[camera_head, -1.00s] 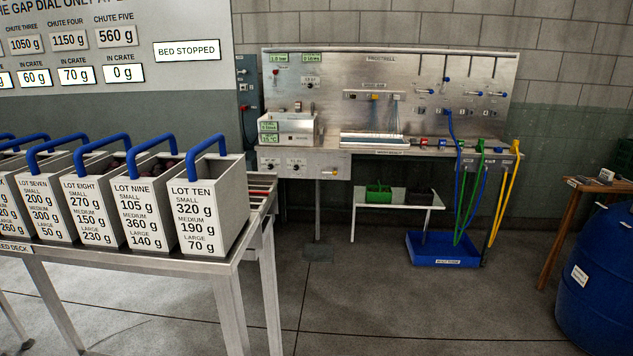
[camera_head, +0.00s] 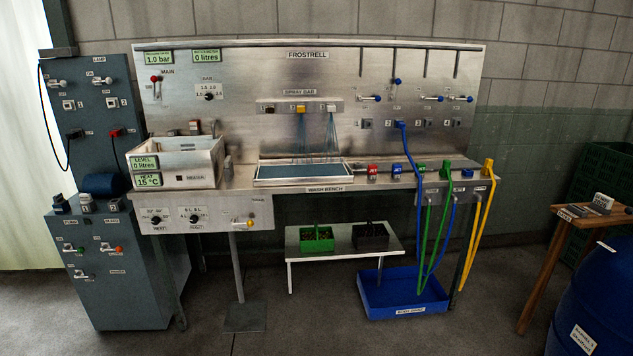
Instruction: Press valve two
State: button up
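A blue hose (camera_head: 405,150) hangs from the second fitting. The spray bar (camera_head: 285,107) has three square buttons, the middle one yellow. Which part is called valve two cannot be read surely. My gripper is not in view.
A grey cabinet (camera_head: 105,270) with levers and knobs stands at the left. A low table (camera_head: 345,243) holds a green crate (camera_head: 317,238). A blue tray (camera_head: 400,295), a wooden stand (camera_head: 545,265) and a blue drum (camera_head: 600,310) stand right. The floor in front is open.

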aim_at(398, 81)
jog(key=i+z, duration=0.1)
jog(key=i, duration=0.5)
jog(key=i+j+z, duration=0.1)
jog(key=i, duration=0.5)
jog(key=i+j, duration=0.2)
jog(key=i, duration=0.4)
jog(key=i+z, duration=0.25)
jog(key=i, duration=0.15)
